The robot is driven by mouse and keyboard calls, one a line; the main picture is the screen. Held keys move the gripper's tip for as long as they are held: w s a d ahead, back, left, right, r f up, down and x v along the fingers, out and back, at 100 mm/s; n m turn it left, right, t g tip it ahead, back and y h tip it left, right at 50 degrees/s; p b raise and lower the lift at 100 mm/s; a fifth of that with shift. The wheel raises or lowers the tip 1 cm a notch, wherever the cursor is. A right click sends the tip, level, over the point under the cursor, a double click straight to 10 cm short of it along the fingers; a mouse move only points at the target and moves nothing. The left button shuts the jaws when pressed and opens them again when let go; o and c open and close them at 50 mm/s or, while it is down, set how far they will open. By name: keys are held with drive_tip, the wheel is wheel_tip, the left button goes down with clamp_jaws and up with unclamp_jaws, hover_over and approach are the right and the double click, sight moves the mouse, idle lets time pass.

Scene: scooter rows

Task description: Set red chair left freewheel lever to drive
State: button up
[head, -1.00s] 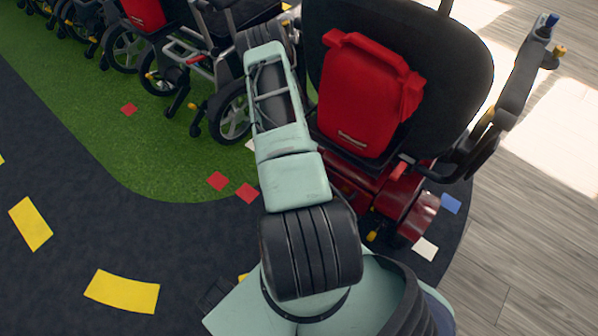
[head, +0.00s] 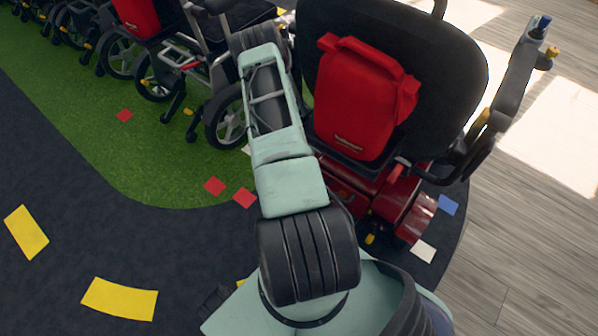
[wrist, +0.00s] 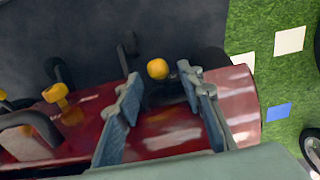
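The red chair shows from behind in the head view, with a black backrest (head: 455,60), a red bag (head: 360,105) and a red base (head: 416,215). One yellow-tipped lever (head: 370,239) shows low on its right side. In the wrist view, a yellow-knobbed lever (wrist: 157,69) stands by the red base (wrist: 165,135). My gripper (wrist: 161,86) is open, its two fingers on either side of this knob and apart from it. Another yellow-tipped lever (wrist: 60,95) is further left. My arm hides part of the chair's left side and my gripper in the head view.
More wheelchairs (head: 150,60) stand in a row on green flooring (head: 120,150) at the upper left. Wooden floor (head: 530,240) is clear on the right. Small coloured cards and yellow patches (head: 120,299) lie flat on the floor.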

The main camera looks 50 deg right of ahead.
wheel_tip(320, 180, up, 11)
drive_tip(key=shift+r, duration=0.15)
idle(0.8)
